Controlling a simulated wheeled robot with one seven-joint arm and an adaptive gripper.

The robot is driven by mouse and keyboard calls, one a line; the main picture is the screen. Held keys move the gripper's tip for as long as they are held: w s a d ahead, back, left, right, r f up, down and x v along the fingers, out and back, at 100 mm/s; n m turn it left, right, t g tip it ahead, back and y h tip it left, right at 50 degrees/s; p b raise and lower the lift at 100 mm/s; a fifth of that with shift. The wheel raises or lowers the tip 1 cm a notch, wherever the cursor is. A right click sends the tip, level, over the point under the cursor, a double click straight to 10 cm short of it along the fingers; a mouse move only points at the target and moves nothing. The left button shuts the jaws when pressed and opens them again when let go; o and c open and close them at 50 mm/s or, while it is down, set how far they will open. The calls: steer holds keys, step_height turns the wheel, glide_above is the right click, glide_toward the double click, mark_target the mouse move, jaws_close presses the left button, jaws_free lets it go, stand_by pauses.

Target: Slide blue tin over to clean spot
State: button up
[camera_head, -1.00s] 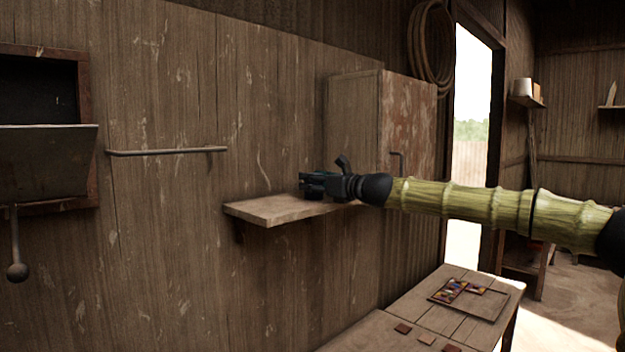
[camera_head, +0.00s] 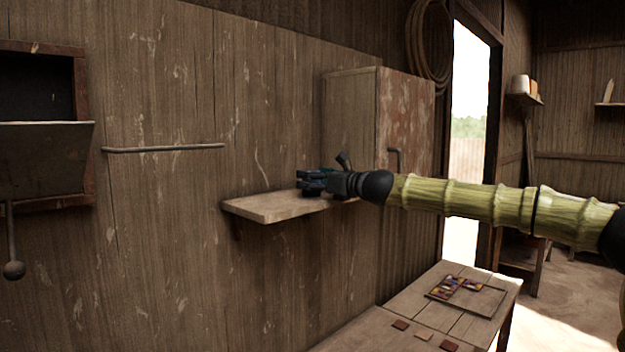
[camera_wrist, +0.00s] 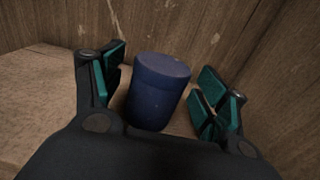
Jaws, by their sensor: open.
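The blue tin (camera_wrist: 157,92) stands upright on the wooden shelf (camera_head: 270,210), as the wrist view shows. It sits between the spread fingers of my gripper (camera_wrist: 160,90), with a visible gap to the fingers on the right and a narrower one on the left. My gripper (camera_head: 312,181) is open and hovers low over the shelf in the head view. The tin cannot be made out in the head view, where my gripper covers that part. No distinct clean spot can be told apart on the shelf.
The plank wall (camera_wrist: 215,32) is close behind the tin. A cabinet (camera_head: 350,115) stands at the shelf's right end. The left part of the shelf is bare. A table (camera_head: 385,332) with tiles and a tray (camera_head: 489,303) is below right.

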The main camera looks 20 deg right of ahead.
steer(key=v, duration=1.1)
steer(key=shift+d, duration=0.2)
stand_by(0.5)
